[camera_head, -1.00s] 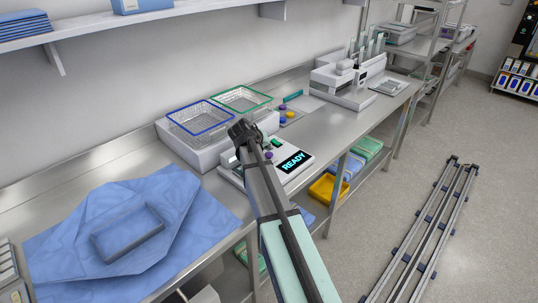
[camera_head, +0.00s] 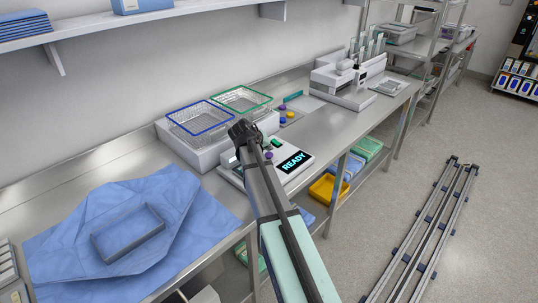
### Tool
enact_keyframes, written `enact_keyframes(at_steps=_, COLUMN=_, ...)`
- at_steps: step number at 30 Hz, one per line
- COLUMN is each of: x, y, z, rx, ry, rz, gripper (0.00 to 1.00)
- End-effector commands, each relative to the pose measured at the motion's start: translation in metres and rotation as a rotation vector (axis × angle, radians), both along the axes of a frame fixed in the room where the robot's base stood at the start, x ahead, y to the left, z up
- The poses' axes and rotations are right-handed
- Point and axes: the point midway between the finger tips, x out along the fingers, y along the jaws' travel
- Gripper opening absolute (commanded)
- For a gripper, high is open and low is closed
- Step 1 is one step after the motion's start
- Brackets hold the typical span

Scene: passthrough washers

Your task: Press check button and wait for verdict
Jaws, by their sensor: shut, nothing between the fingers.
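A white device (camera_head: 237,176) with a dark screen (camera_head: 294,161) reading "READY" in cyan sits at the bench's front edge. A green part (camera_head: 277,142) and a small purple part (camera_head: 268,155) show on or beside it; I cannot tell which, if either, is the check button. My gripper (camera_head: 242,131) is the dark end of my arm and appears over the back left of the device. It is shut and empty. My arm hides part of the device, and I cannot tell whether my fingertips touch anything.
Two wire baskets, one blue-rimmed (camera_head: 200,131) and one green-rimmed (camera_head: 240,111), stand behind on a white base. A white instrument (camera_head: 352,94) stands farther right. Bare bench (camera_head: 330,120) lies between it and the device.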

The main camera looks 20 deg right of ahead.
Motion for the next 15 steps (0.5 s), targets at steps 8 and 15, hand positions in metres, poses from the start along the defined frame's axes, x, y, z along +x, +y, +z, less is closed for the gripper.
enact_keyframes(at_steps=8, x=0.0001, y=0.0, z=-0.0084, rx=0.0, ry=0.0, rz=0.0, gripper=0.0)
enact_keyframes(at_steps=15, x=0.0001, y=0.0, z=-0.0078, rx=0.0, ry=0.0, rz=0.0, gripper=0.0)
